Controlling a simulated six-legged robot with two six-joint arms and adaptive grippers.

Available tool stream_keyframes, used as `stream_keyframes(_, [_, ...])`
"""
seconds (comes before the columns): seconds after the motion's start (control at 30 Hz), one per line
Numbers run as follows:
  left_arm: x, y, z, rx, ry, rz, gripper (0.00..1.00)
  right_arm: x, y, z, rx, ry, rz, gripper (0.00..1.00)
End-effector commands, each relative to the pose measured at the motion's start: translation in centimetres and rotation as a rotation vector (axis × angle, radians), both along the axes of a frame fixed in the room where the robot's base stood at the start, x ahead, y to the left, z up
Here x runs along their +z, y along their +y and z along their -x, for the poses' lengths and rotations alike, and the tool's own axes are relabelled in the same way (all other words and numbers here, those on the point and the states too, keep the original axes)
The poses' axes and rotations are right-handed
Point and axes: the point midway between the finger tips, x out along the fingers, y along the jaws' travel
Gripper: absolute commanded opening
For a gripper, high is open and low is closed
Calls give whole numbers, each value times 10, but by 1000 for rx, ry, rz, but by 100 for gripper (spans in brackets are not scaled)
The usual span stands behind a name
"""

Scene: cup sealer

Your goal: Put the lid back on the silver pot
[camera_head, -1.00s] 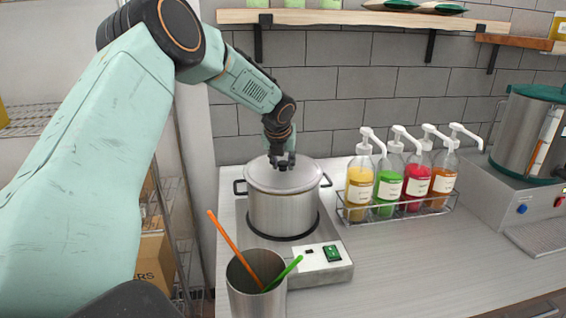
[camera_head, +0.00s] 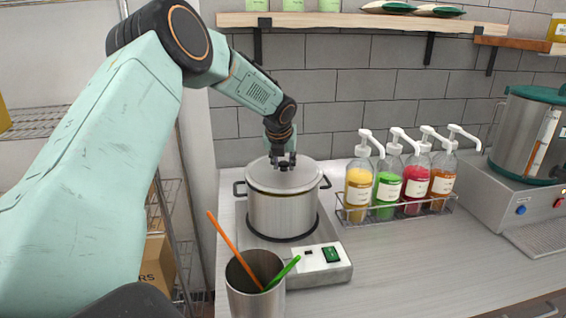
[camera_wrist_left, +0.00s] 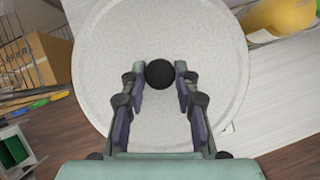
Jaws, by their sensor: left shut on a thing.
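The silver pot (camera_head: 283,214) stands on a small hot plate (camera_head: 318,272) on the counter. Its lid (camera_head: 262,177) lies level over the pot's rim and appears to sit on it. My left gripper (camera_head: 284,164) points down at the lid's middle. In the left wrist view the lid (camera_wrist_left: 110,60) is a wide grey disc with a round black knob (camera_wrist_left: 159,73). There my left gripper (camera_wrist_left: 160,76) has a finger on each side of the knob and is shut on it. My right gripper is not in view.
A metal cup (camera_head: 256,290) with an orange and a green stick stands in front of the pot. A wire rack (camera_head: 400,208) of several pump bottles stands to the right. The front right counter is clear.

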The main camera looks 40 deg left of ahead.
Motion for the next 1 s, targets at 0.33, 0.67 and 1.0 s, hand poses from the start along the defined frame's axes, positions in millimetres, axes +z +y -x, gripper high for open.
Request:
stream_keyframes(0.33, [0, 1, 0, 0, -1, -1, 0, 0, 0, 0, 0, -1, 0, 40])
stream_keyframes(0.67, [-4, 4, 3, -1, -1, -1, 0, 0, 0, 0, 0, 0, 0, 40])
stream_keyframes(1.0, [-4, 5, 3, 0, -1, -1, 0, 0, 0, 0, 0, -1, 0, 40])
